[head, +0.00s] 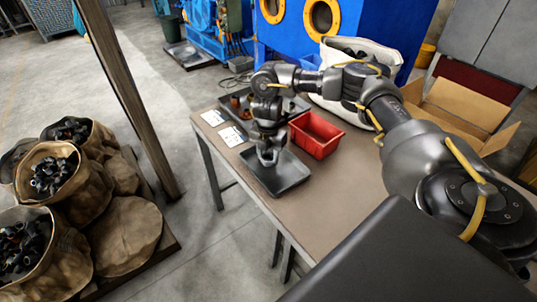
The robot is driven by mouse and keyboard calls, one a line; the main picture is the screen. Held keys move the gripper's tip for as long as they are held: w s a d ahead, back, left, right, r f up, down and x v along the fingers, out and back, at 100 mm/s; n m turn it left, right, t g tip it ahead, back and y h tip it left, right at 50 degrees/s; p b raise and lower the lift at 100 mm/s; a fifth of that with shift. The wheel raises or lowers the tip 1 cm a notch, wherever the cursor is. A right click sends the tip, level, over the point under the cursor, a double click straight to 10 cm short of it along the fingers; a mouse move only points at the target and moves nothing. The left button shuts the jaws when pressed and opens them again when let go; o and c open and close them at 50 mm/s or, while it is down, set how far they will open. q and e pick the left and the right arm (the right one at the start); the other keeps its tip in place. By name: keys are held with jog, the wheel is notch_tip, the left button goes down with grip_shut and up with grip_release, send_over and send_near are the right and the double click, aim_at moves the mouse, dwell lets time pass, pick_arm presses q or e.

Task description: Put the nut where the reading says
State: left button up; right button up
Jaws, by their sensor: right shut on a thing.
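My right gripper (268,160) points down over the dark shallow tray (291,181) near the table's left edge. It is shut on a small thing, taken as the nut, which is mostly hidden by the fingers. A red bin (322,145) stands just right of and behind this tray. A second dark tray (291,113) lies farther back, partly behind my arm, with several brown and dark pieces in it. Two white cards, a far one (213,117) and a near one (232,136), lie at the table's left edge. Their print is too small to read. My left gripper is out of view.
The brown table (325,195) is bare in front of the dark tray and red bin. A white sack (385,52) and an open cardboard box (455,105) stand behind. A post (130,95) and sacks of dark parts (55,175) are at left.

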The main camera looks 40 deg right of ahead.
jog(key=shift+f, duration=0.15)
jog(key=shift+f, duration=0.15)
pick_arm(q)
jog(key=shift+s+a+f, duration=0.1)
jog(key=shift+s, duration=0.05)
pick_arm(e)
jog(key=o, duration=1.1)
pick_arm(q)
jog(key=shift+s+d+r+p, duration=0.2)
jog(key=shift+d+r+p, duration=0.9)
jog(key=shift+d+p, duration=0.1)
pick_arm(e)
notch_tip(320, 180, up, 13)
jog(key=shift+f, duration=0.2)
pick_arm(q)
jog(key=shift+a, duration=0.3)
